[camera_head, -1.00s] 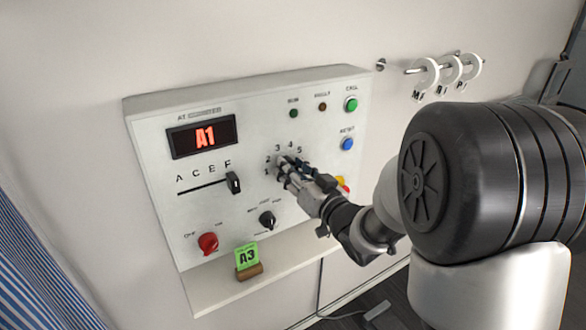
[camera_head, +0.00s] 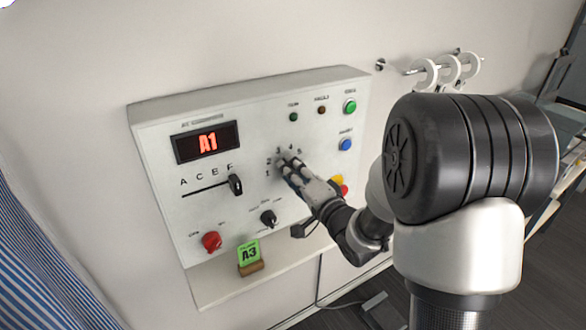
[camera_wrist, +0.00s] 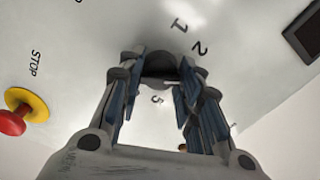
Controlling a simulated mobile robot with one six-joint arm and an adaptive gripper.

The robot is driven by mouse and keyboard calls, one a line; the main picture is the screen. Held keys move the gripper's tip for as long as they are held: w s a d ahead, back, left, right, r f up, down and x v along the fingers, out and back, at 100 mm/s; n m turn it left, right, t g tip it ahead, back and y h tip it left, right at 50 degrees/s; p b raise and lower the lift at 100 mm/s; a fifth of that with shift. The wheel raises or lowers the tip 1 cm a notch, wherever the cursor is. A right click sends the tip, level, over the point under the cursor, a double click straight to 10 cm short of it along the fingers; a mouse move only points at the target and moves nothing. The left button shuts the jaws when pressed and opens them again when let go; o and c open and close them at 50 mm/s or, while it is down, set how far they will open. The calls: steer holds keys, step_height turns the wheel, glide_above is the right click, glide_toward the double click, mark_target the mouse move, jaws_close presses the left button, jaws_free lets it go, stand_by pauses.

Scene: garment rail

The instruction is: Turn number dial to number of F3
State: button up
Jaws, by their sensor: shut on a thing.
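The number dial (camera_wrist: 160,68) is a dark knob on the white control panel (camera_head: 225,165), with numbers around it. In the wrist view it lies between my gripper's fingers, and "1", "2" and "5" are readable around it. My gripper (camera_head: 287,165) is shut on the dial; it hides most of the dial in the head view. The dial's pointer setting is hard to read. The red display (camera_head: 207,143) reads "A1". The letter slider (camera_head: 235,184) is at the right end of its slot, by F.
A green card (camera_head: 249,253) reading "A3" stands on the panel's lower ledge. A red knob (camera_head: 211,241) and a black knob (camera_head: 268,218) sit below the slider. A red-and-yellow stop button (camera_wrist: 17,117) is beside the dial. White rings (camera_head: 447,70) hang on a rail at right.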

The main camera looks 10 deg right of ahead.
steer(key=shift+r+m+p, duration=0.1)
steer(key=shift+m+p, duration=0.25)
steer(key=shift+m, duration=0.65)
steer(key=o, duration=1.1)
steer(key=v, duration=0.7)
steer(key=shift+s, duration=0.2)
